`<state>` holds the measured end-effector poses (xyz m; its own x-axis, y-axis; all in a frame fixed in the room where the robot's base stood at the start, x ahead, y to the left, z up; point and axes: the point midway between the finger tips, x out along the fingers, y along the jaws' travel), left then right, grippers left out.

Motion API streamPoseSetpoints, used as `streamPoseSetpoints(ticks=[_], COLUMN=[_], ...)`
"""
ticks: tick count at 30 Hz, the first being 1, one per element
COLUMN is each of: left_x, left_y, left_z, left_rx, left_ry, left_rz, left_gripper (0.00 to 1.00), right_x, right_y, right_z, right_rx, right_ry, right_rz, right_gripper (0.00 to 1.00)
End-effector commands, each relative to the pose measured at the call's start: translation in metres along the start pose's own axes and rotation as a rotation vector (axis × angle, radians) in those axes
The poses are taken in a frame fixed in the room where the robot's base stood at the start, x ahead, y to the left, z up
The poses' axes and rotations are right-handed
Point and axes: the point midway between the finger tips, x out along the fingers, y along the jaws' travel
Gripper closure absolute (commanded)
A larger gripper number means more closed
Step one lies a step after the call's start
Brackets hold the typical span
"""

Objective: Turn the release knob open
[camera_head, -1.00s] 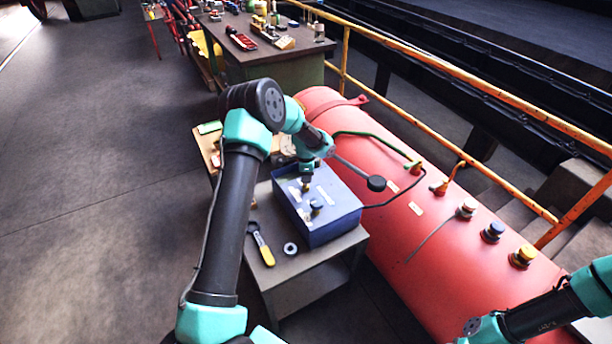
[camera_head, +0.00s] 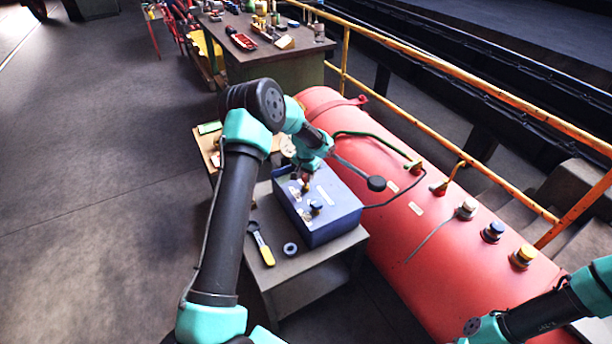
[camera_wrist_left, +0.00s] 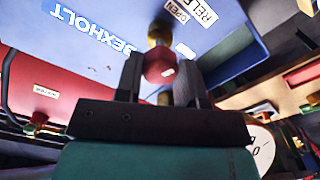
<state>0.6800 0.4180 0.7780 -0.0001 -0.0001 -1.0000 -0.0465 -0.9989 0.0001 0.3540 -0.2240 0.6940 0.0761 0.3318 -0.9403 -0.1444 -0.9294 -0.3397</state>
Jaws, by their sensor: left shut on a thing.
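The blue box (camera_head: 330,215) stands on a small grey table, with white labels on its top. The release knob (camera_wrist_left: 160,66) is red with a brass-coloured stem, beside labels reading "OPEN" and "REL...", the latter cut off. My left gripper (camera_wrist_left: 158,76) is shut on this knob, one finger on each side. In the head view my left gripper (camera_head: 304,179) is over the far left part of the box top, mostly hidden by its wrist. My right arm shows at the lower right, but its gripper cannot be made out.
A second, blue-topped knob (camera_head: 316,206) stands on the box's near side. A yellow-handled tool (camera_head: 262,247) and a ring (camera_head: 290,249) lie on the grey table (camera_head: 285,275). A red tank (camera_head: 440,240) with several valves is close on the right, with a yellow railing (camera_head: 440,60) behind.

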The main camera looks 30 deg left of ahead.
Motion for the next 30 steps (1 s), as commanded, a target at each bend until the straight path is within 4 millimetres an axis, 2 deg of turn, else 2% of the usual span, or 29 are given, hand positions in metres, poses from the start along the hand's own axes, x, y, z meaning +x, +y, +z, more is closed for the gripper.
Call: streamPoseSetpoints(ticks=[12,30], left_x=[-0.0006,-0.0006], left_y=[-0.0001,-0.0002], left_z=[-0.0002,-0.0003], left_rx=[-0.268,-0.318], left_ry=[0.001,0.001], left_rz=[0.0,0.0], left_gripper=[0.88,0.88], right_x=[0.0,0.0], right_y=[0.0,0.0], right_z=[0.0,0.0], right_rx=[0.0,0.0], right_ry=[0.0,0.0], right_rz=[0.0,0.0], right_gripper=[0.57,0.57])
